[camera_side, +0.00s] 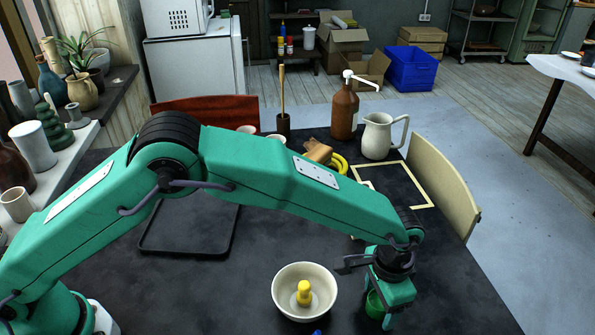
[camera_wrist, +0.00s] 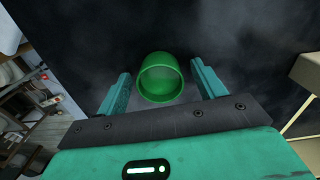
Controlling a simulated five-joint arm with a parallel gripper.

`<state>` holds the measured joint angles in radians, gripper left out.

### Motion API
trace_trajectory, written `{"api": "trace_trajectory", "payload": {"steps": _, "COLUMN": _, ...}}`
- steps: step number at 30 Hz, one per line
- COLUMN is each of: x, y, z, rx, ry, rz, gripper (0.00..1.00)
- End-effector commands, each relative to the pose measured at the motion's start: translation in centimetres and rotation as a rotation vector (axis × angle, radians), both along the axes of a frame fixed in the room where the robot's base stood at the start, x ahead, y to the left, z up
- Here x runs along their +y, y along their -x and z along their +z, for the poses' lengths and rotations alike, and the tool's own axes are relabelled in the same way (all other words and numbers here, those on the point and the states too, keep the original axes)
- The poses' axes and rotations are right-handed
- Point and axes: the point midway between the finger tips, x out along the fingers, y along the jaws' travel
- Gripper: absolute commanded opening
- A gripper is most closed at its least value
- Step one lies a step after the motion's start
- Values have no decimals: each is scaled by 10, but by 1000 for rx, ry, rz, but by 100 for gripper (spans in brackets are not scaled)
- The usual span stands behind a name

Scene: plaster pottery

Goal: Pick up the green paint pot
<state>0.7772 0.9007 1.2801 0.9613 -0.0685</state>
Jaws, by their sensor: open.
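The green paint pot (camera_wrist: 160,77) stands on the dark table in the wrist view, between the two teal fingers of my gripper (camera_wrist: 160,88). It looks like a small round cup with its open mouth showing. There is a gap between the pot and each finger. In the side view the pot (camera_side: 375,304) is partly hidden behind my gripper (camera_side: 378,310), which is low over the table at the front right. My gripper is open and holds nothing.
A cream bowl (camera_side: 290,312) with a yellow object (camera_side: 304,292) in it stands just left of my gripper. A white pitcher (camera_side: 377,137), a brown pump bottle (camera_side: 344,112) and a pale frame (camera_side: 423,190) are farther back. A dark tray (camera_side: 184,252) lies at the left.

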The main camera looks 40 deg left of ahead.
Motion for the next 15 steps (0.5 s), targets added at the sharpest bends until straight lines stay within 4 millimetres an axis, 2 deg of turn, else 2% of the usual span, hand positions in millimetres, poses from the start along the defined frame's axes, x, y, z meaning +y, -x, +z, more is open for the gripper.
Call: {"api": "trace_trajectory", "payload": {"steps": 15, "x": 0, "y": 0, "z": -1, "rx": 0, "ry": 0, "rz": 0, "gripper": 69}}
